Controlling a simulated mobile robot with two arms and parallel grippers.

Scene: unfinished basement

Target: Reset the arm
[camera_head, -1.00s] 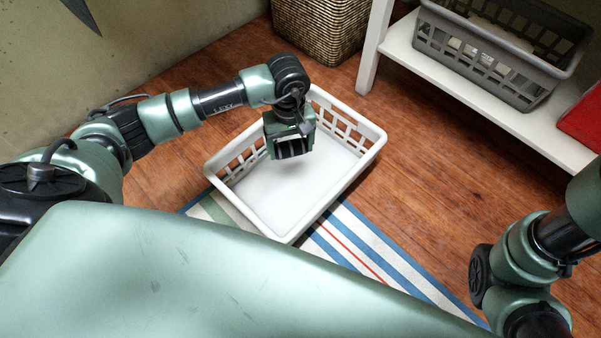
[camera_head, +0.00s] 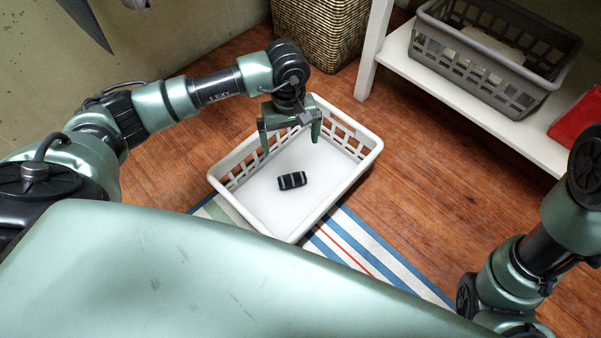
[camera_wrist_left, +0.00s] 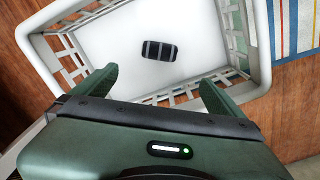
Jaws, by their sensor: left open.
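My left gripper (camera_head: 290,137) is open and empty above the far side of a white plastic basket (camera_head: 233,160). Its two green fingers (camera_wrist_left: 154,90) are spread apart in the left wrist view. A small black object with light stripes (camera_head: 292,181) lies on the basket's white floor, apart from the fingers; it also shows in the left wrist view (camera_wrist_left: 158,51). My right arm comes in at the right edge of the head view, but its gripper is out of the picture.
The basket stands partly on a striped rug (camera_head: 365,250) on the wooden floor. A wicker basket (camera_head: 318,30) stands behind. At the right, a white shelf (camera_head: 480,105) holds a grey basket (camera_head: 480,72) and a red item (camera_head: 577,120). Floor between basket and shelf is clear.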

